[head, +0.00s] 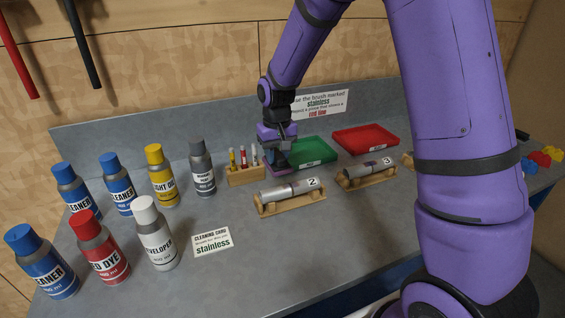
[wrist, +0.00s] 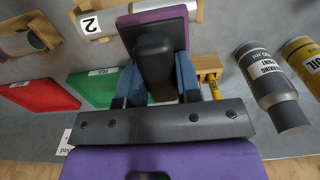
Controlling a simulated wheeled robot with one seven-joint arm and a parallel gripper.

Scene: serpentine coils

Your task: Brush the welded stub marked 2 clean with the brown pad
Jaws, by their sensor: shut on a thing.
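The stub marked 2 (head: 280,193) is a silvery cylinder lying in a wooden cradle on the bench, its white label at the right end. It also shows at the top left of the wrist view (wrist: 108,20). My gripper (head: 277,150) is shut on the dark handle of a flat pad, seen in the wrist view (wrist: 155,55). The pad's plate (wrist: 178,14) looks purple-maroon rather than clearly brown; its working face is hidden. The pad is held behind and left of the stub, apart from it in the head view.
A stub marked 3 (head: 366,170) lies in another cradle to the right. A green tray (head: 312,152) and red tray (head: 365,139) are behind. A wooden marker holder (head: 246,176) stands left of my gripper. Several cans crowd the left.

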